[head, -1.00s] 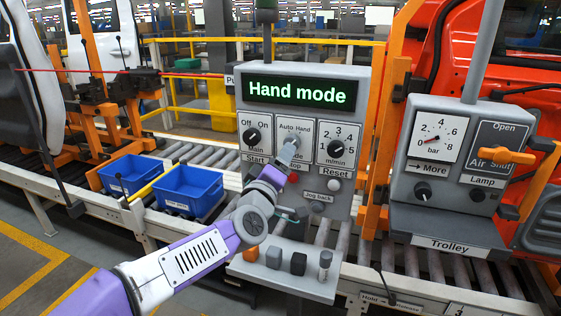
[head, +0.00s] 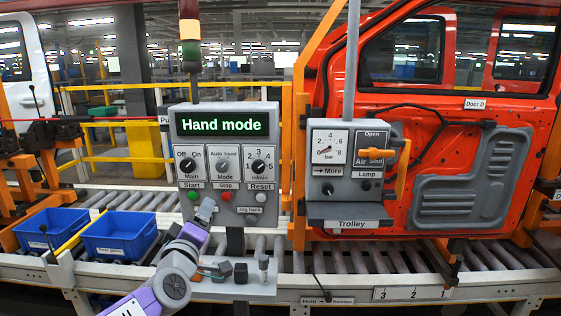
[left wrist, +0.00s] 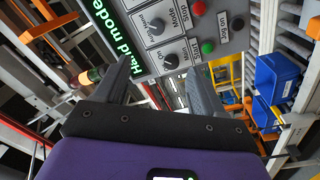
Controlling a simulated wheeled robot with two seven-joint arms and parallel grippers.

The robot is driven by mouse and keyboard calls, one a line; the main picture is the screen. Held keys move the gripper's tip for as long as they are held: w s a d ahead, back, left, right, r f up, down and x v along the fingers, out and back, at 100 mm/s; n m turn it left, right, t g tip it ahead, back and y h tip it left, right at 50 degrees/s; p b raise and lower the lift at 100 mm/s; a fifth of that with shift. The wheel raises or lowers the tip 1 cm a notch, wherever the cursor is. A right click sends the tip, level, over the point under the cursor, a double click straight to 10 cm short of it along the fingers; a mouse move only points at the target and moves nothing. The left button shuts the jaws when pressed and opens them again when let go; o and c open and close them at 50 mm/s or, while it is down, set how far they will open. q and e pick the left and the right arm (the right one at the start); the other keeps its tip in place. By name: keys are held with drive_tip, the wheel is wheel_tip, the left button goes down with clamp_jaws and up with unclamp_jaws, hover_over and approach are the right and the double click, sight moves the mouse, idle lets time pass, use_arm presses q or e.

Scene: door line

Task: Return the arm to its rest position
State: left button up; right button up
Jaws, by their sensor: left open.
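My left arm rises from the bottom of the head view. Its gripper (head: 205,211) is just below and in front of the grey control panel (head: 178,160), apart from its knobs. In the left wrist view the two dark fingers (left wrist: 158,84) stand apart with nothing between them. The panel's green display (head: 222,123) reads "Hand mode". The mode knob (head: 223,166) is in full view, between the main knob (head: 187,165) and the speed knob (head: 259,166). The green start button (head: 193,196) and red stop button (head: 226,196) are below. My right gripper is not in view.
Two blue bins (head: 120,237) stand at the left by the roller conveyor (head: 360,262). The trolley box (head: 345,210) and orange door (head: 470,130) stand right. Orange posts (head: 300,190) separate panel and trolley.

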use_arm(q)
drive_tip(key=w+d+f+m+g, duration=0.15)
drive_tip(key=w+f, duration=0.35)
drive_tip(key=f, duration=0.5)
drive_tip(key=s+d+f+m+g, duration=0.1)
drive_tip(key=f+g, duration=0.1)
drive_tip(key=f, duration=0.6)
drive_tip(key=s+f+m+g+h, duration=0.1)
drive_tip(key=s+f+g, duration=0.1)
drive_tip(key=f, duration=0.7)
drive_tip(key=s+d+f+m+g, duration=0.1)
drive_tip(key=f+g, duration=0.2)
drive_tip(key=f, duration=0.5)
drive_tip(key=s+d+f+m+g+h, duration=0.1)
drive_tip(key=s+f+g, duration=0.1)
drive_tip(key=s+f, duration=0.5)
drive_tip(key=s+d+f+m+g, duration=0.15)
drive_tip(key=s+f, duration=0.25)
drive_tip(key=f, duration=0.5)
drive_tip(key=s+d+f+g, duration=0.1)
drive_tip(key=s+f+g, duration=0.1)
drive_tip(key=s, duration=0.4)
drive_tip(key=s+f+m+g+h, duration=0.1)
drive_tip(key=s+f+g, duration=0.1)
drive_tip(key=s+f, duration=0.3)
drive_tip(key=s+d+f+g, duration=0.1)
drive_tip(key=s+f+g, duration=0.1)
drive_tip(key=s, duration=0.6)
drive_tip(key=shift+d+f+h, duration=0.3)
drive_tip(key=shift+f, duration=0.55)
